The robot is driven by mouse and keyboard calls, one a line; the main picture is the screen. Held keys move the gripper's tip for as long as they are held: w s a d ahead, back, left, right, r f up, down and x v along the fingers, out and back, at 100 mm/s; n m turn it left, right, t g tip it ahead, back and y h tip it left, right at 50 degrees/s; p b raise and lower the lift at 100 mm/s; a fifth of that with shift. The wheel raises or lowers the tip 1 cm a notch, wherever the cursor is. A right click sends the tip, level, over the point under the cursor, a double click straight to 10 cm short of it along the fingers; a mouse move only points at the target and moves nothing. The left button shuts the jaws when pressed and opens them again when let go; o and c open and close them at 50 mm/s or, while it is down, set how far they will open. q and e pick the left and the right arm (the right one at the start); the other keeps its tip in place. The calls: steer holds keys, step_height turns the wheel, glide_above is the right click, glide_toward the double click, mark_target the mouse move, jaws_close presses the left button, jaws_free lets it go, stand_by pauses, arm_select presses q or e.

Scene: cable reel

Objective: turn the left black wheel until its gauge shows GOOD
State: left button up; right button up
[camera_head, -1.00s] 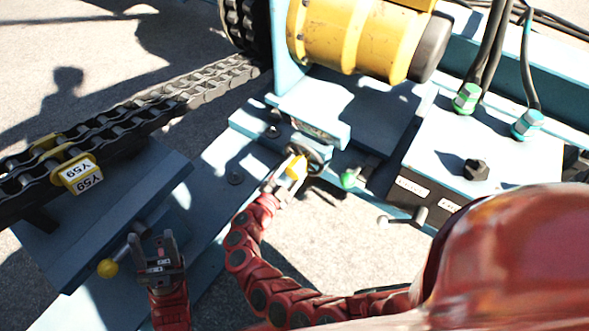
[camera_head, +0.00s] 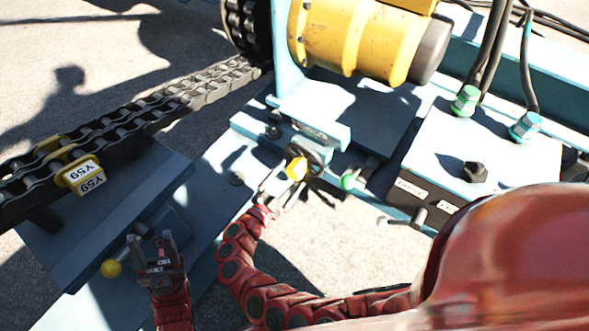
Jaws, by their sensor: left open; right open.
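A dark wheel (camera_head: 318,153) sits on the blue frame below the yellow motor, with a small yellow part (camera_head: 296,169) at its front. My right gripper (camera_head: 284,181) is open just below and left of the wheel, close to the yellow part, holding nothing I can make out. Contact with the wheel cannot be told. My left gripper (camera_head: 151,241) is open and empty at lower left, well away from the wheel, near a lever with a yellow ball (camera_head: 111,268). No gauge reading can be made out.
The yellow motor (camera_head: 350,38) stands behind the wheel. A heavy chain (camera_head: 130,120) with a yellow Y59 tag (camera_head: 85,175) runs along the left. A green-tipped lever (camera_head: 348,182) is right of the wheel. A control box (camera_head: 470,150) with cables stands at right.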

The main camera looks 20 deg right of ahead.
steer(key=v, duration=0.8)
steer(key=shift+s+p, duration=0.15)
steer(key=shift+p, duration=0.2)
steer(key=shift+a, duration=0.15)
stand_by(0.5)
